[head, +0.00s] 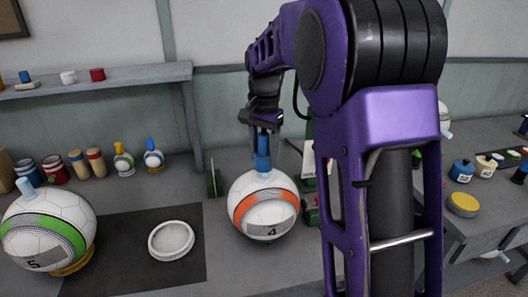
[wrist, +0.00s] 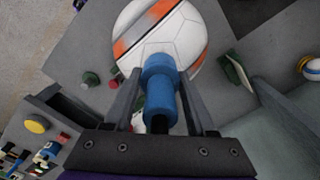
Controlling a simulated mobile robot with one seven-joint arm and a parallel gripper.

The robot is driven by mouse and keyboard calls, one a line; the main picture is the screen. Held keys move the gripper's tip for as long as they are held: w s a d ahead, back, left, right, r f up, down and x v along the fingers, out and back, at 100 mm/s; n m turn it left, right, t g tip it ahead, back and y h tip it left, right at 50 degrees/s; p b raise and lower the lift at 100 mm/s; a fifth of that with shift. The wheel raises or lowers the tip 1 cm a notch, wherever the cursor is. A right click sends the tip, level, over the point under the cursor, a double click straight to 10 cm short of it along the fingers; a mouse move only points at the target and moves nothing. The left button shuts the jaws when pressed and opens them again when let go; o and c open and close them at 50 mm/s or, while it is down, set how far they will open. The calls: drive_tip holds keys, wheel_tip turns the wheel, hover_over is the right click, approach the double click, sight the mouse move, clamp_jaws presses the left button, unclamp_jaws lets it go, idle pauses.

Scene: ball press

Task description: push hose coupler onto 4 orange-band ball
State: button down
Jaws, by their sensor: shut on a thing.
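The white ball with an orange band and a "4" label (head: 266,222) stands on the grey bench in the head view, and it also shows in the wrist view (wrist: 190,35). My gripper (head: 264,132) is above it, pointing down, shut on the blue hose coupler (head: 263,158). In the wrist view the coupler (wrist: 160,88) lies between my two fingers (wrist: 158,103), its far end over the ball's top. The coupler looks roughly upright and meets the ball's top in the picture. Whether it is seated on a valve is hidden.
A green-band ball marked "5" (head: 48,228) stands at the left on a yellow ring. An empty white ring (head: 171,240) lies on the dark mat (head: 130,222). Green upright pieces (head: 213,183) stand close beside the ball. A shelf (head: 110,84) runs behind on the left.

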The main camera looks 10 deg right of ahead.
drive_tip(key=shift+f, duration=0.4)
drive_tip(key=shift+c, duration=0.7)
unclamp_jaws()
drive_tip(key=shift+r, duration=0.15)
wheel_tip(320, 180, up, 17)
drive_tip(key=p, duration=0.3)
drive_tip(key=shift+s, duration=0.1)
